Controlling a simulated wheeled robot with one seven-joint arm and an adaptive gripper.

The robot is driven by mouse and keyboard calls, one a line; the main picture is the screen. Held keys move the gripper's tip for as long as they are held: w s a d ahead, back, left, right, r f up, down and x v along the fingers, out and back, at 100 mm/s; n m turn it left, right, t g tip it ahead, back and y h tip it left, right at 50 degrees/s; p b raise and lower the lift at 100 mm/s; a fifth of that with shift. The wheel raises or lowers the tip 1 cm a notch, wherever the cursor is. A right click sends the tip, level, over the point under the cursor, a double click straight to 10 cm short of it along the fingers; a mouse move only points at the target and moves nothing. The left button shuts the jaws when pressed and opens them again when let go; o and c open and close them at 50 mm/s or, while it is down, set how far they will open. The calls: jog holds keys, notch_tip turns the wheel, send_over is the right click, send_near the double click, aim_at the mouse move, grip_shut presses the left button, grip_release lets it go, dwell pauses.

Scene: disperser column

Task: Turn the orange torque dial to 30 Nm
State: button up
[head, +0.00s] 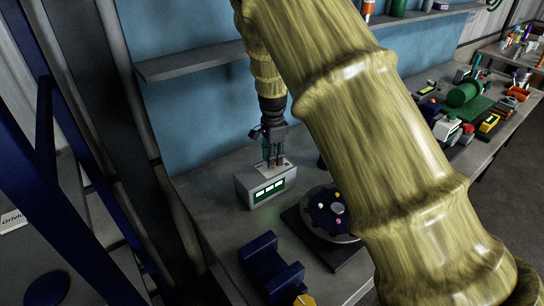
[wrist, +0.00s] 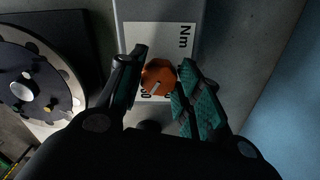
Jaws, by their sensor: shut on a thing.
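The orange torque dial (wrist: 158,77) shows in the wrist view between my gripper's fingers. A pale pointer mark lies on its face, aimed toward the lower left in that view. The dial sits on a white scale plate marked "Nm" (wrist: 184,38); most of its numbers are covered by the dial and fingers, so the reading cannot be told. My gripper (wrist: 157,88) is shut on the dial. In the head view my gripper (head: 273,160) points down onto the top of the grey box (head: 262,185) with lit green displays, and hides the dial.
A round dark disc fixture (head: 328,212) stands to the right of the box. A dark blue block (head: 268,262) lies in front. A shelf (head: 195,64) runs behind. Several tools and a green cylinder (head: 465,93) sit farther right on the bench.

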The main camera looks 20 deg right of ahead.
jog(key=shift+f, duration=0.1)
jog(key=o, duration=1)
jog(key=shift+s, duration=0.1)
jog(key=shift+o, duration=0.2)
jog(key=shift+d, duration=0.1)
notch_tip(320, 180, up, 12)
